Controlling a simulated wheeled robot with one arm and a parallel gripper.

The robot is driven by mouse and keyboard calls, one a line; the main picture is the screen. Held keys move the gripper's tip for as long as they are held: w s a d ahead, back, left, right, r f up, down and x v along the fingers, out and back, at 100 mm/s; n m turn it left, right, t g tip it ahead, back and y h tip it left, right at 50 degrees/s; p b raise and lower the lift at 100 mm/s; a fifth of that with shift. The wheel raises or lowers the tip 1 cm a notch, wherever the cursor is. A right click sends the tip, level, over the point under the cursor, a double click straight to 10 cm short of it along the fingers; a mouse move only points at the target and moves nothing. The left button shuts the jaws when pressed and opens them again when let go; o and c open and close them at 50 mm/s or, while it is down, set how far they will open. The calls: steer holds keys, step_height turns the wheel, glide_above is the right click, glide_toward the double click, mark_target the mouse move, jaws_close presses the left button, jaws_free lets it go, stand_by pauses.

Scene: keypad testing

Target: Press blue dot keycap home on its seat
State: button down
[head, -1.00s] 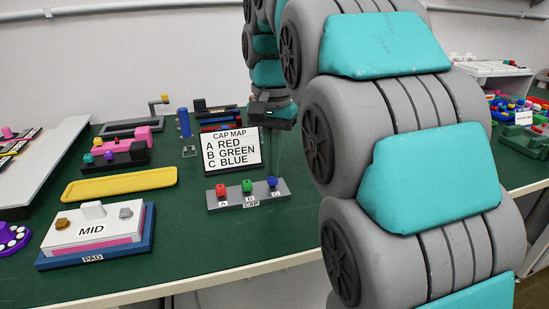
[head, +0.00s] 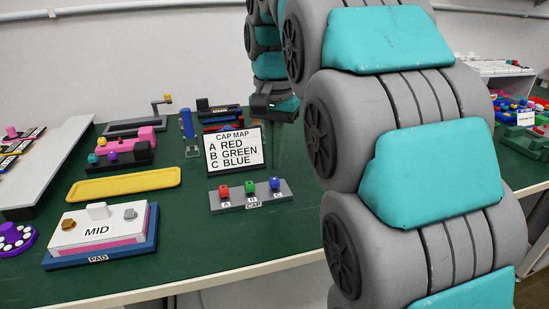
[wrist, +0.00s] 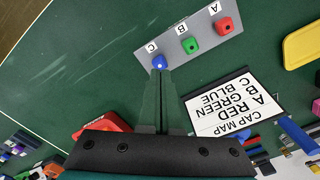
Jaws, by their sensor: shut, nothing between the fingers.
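The blue keycap (head: 274,183) stands at the C end of a grey strip (head: 237,204), with red (head: 223,191) and green (head: 249,187) caps beside it. In the wrist view the blue keycap (wrist: 159,62) shows a pale dot on top, next to the letter C. My gripper (wrist: 161,78) is shut and empty; its fingertips appear just short of the blue cap in that view. In the head view my gripper's dark body hangs above the strip's C end, and its green fingers blend into the green mat. Whether the cap sits fully down is hard to tell.
A CAP MAP sign (head: 234,150) stands close behind the strip, listing A red, B green, C blue. A yellow tray (head: 124,183) and a white MID block on a blue pad (head: 100,262) lie to the left. The mat in front of the strip is clear.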

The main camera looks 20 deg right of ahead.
steer(key=shift+r, duration=0.5)
steer(key=shift+f, duration=0.2)
